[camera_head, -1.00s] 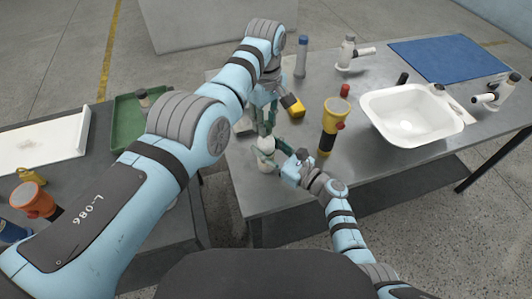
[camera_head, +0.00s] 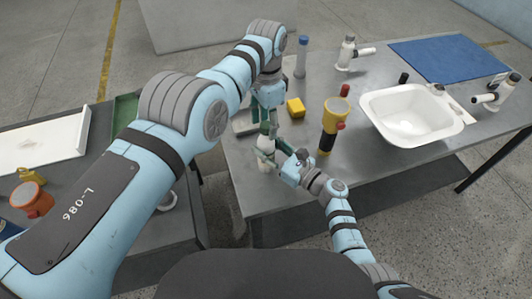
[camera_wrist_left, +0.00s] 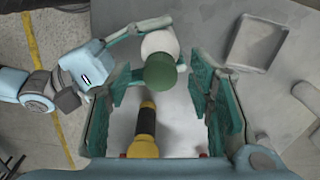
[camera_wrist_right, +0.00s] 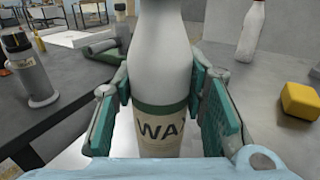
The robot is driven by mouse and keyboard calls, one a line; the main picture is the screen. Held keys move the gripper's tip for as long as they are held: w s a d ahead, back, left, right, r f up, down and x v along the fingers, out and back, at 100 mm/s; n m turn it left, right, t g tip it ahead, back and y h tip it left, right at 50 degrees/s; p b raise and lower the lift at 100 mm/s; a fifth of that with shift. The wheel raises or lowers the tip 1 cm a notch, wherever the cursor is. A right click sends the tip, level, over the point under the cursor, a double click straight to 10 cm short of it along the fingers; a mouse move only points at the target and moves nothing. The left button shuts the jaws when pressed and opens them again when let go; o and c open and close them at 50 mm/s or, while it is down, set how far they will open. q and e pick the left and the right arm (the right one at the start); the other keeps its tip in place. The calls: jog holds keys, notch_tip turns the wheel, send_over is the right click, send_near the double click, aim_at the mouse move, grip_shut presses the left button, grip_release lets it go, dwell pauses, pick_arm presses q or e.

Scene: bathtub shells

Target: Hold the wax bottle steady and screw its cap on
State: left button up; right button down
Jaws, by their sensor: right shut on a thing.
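The white wax bottle (camera_head: 265,158) stands upright near the front-left corner of the table. My right gripper (camera_head: 283,155) is shut around its body at the label; the right wrist view shows the bottle (camera_wrist_right: 160,60) between the fingers (camera_wrist_right: 160,110), with its top out of frame. In the left wrist view the green cap (camera_wrist_left: 160,72) appears on top of the bottle (camera_wrist_left: 158,43). How far it is threaded cannot be told. My left gripper (camera_head: 268,127) points down just above the bottle. Its fingers (camera_wrist_left: 163,80) are open, on either side of the cap with visible gaps.
A yellow block (camera_head: 296,107) and a yellow-and-black flashlight (camera_head: 333,125) stand close to the right of the grippers. A small grey tray (camera_wrist_left: 257,42) lies beside the bottle. A white basin (camera_head: 412,117) and a blue mat (camera_head: 450,58) are farther right.

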pick_arm(q)
notch_tip(320, 180, up, 8)
jog(key=shift+f, duration=0.2)
pick_arm(e)
jog(key=c, duration=0.9)
grip_release()
jog(key=v, duration=1.2)
pick_arm(q)
jog(key=shift+f, duration=0.1)
pick_arm(e)
jog(key=shift+f, duration=0.1)
